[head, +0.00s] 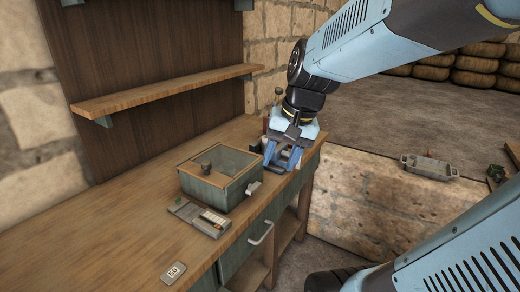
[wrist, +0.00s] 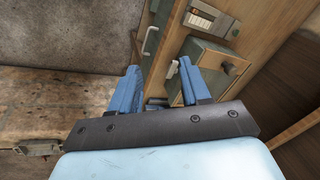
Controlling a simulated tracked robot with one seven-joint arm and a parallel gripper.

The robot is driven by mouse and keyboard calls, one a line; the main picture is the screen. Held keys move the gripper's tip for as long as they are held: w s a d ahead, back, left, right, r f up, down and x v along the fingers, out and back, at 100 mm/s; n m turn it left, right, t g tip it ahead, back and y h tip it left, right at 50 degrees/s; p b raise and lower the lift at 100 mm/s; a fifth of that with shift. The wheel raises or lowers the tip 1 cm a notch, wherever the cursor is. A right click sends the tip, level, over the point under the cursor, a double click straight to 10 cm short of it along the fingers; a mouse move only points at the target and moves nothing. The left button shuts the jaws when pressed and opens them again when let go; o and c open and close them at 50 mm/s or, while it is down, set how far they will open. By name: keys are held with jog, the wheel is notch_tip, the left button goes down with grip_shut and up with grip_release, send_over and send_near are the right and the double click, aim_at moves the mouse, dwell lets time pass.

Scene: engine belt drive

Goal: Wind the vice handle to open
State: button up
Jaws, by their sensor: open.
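My gripper (head: 281,160) is over the far right end of the wooden workbench, pointing down, with its two blue fingers apart. In the wrist view the open fingers (wrist: 158,68) show nothing held between them; the bench front lies beyond. I cannot clearly make out the vice or its handle in either view. Some grey parts show around the fingers in the head view, but I cannot tell whether they belong to a vice. The wrist and fingers hide that bench corner.
A green box with a glass lid (head: 206,190) stands on the workbench (head: 118,215), left of my gripper. A small meter (head: 212,219) and a white tag (head: 173,272) lie nearer. A shelf (head: 165,90) is on the wall. A metal tray (head: 428,167) sits on the low stone wall.

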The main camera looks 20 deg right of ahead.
jog(key=w+d+f+m+g+y, duration=0.1)
jog(key=w+d+f+m+y, duration=0.1)
jog(key=w+f+m+y, duration=0.35)
jog(key=m+t+y, duration=0.3)
jog(key=m+t, duration=1)
jog(key=m, duration=0.7)
send_near(302, 157)
jog(key=x, duration=1.3)
jog(key=shift+w+d+f, duration=0.1)
jog(key=shift+d+f, duration=0.05)
grip_shut()
